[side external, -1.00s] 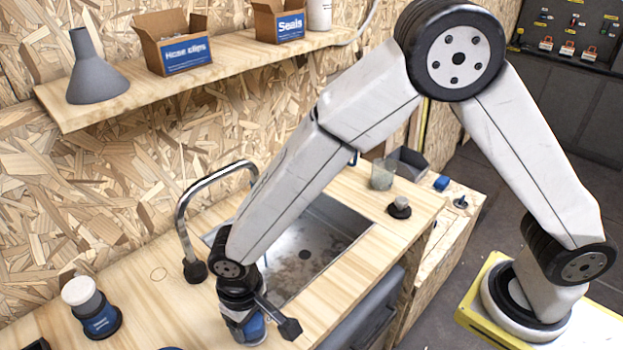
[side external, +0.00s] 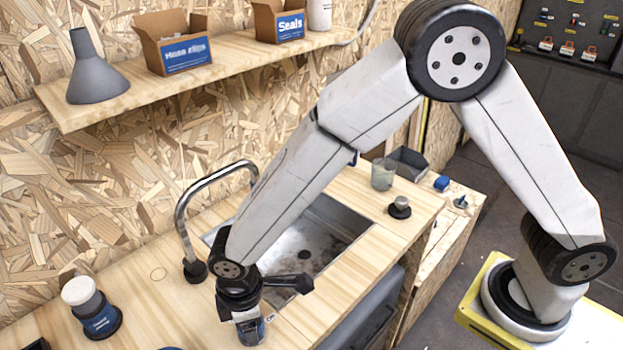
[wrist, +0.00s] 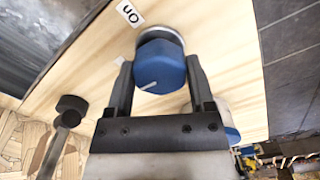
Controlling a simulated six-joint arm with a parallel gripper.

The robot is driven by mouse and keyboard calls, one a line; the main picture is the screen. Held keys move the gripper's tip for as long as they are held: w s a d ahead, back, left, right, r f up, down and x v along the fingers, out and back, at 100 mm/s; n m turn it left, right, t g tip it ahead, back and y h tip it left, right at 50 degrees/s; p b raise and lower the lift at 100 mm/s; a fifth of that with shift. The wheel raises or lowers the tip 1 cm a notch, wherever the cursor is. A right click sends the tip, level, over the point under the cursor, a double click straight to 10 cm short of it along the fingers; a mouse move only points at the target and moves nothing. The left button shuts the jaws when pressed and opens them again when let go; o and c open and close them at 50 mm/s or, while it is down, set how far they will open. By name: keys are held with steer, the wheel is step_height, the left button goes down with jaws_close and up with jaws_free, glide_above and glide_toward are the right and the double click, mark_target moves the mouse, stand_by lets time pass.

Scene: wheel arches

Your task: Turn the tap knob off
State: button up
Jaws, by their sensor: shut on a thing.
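The tap knob (wrist: 160,66) is blue and faceted, on a pale round base on the wooden counter, in the wrist view. A short white line marks its near face, toward the lower left of the picture. My gripper (wrist: 161,78) has one finger on each side of the knob and is shut on it. An "On" label (wrist: 130,14) lies on the counter beyond the knob. In the side view my gripper (side external: 246,318) points down at the counter's front and mostly hides the knob. The curved metal tap (side external: 184,215) stands behind it.
The sink (side external: 320,245) lies right of the tap. A white-topped jar (side external: 92,308) stands on the counter at left. A glass (side external: 382,174) and a small dark-based item (side external: 400,207) stand beyond the sink. A shelf (side external: 120,104) with boxes runs above.

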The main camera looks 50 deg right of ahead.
steer(key=shift+n, duration=0.3)
steer(key=o, duration=1.2)
steer(key=shift+r, duration=0.15)
steer(key=shift+r, duration=3.8)
steer(key=shift+w+d, duration=0.2)
steer(key=shift+d, duration=0.25)
steer(key=s+d+m+t, duration=0.1)
steer(key=d+m, duration=0.3)
steer(key=d, duration=0.5)
steer(key=s+d+m, duration=0.2)
steer(key=d+m, duration=0.2)
steer(key=d, duration=0.5)
steer(key=s+d+r+m+t, duration=0.1)
steer(key=s+d+m, duration=0.1)
steer(key=d+m, duration=0.3)
steer(key=shift+s+d+t, duration=0.15)
steer(key=shift+d+t, duration=0.15)
steer(key=shift+d, duration=1.85)
